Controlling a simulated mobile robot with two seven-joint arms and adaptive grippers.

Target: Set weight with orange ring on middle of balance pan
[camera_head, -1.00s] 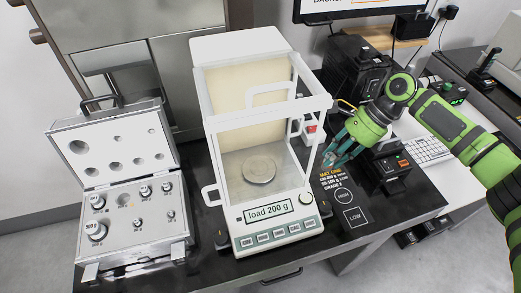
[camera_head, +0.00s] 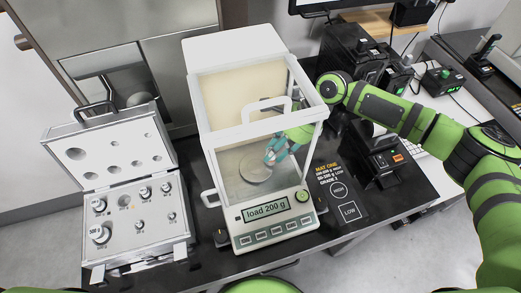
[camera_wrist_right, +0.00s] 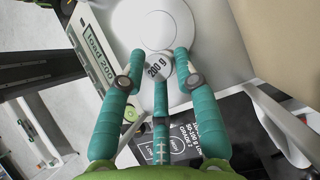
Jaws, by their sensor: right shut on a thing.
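The balance (camera_head: 268,214) stands mid-table with a glass draft shield; its display reads "load 200 g". The round grey balance pan (camera_head: 255,171) lies inside and also shows in the right wrist view (camera_wrist_right: 178,30). My right gripper (camera_head: 271,158) reaches into the chamber from the right side, at the pan's right edge. In the right wrist view my right gripper (camera_wrist_right: 157,66) is shut on a silver weight marked "200 g" (camera_wrist_right: 158,70), near the pan's edge. I cannot see an orange ring on it, nor whether it touches the pan. My left gripper is not in view.
An open weight case (camera_head: 138,248) with several weights, including a 500 g one (camera_head: 98,235), stands at the left. The shield's frame (camera_head: 316,150) is close around my right wrist. A black printed mat (camera_head: 337,197) and a small black device (camera_head: 383,163) lie to the right.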

